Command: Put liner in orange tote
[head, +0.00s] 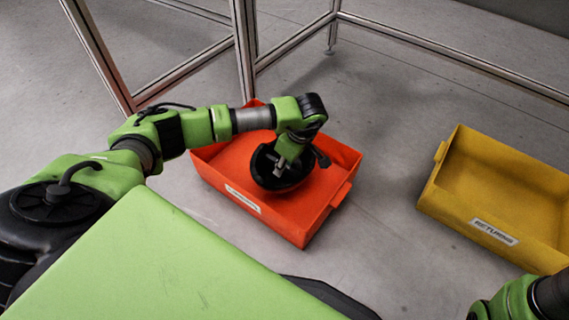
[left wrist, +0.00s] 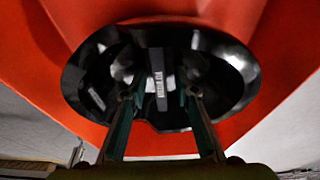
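The liner (head: 272,181) is a black, bowl-shaped shell in the orange tote (head: 302,226), with its hollow side facing up. It also shows in the left wrist view (left wrist: 238,72), with a dark strip and pale label inside it. My left gripper (head: 282,163) reaches down into the liner's hollow. In the left wrist view its two fingers (left wrist: 158,98) are apart, with a clear gap on each side of the strip. I cannot tell whether the liner touches the tote's floor. My right gripper is out of view; only part of that arm shows at the lower right.
A yellow tote (head: 500,190) labelled RETURNS stands on the floor at the right and looks empty. Metal frame legs (head: 243,50) rise behind the orange tote. Bare grey floor (head: 390,130) lies between the totes.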

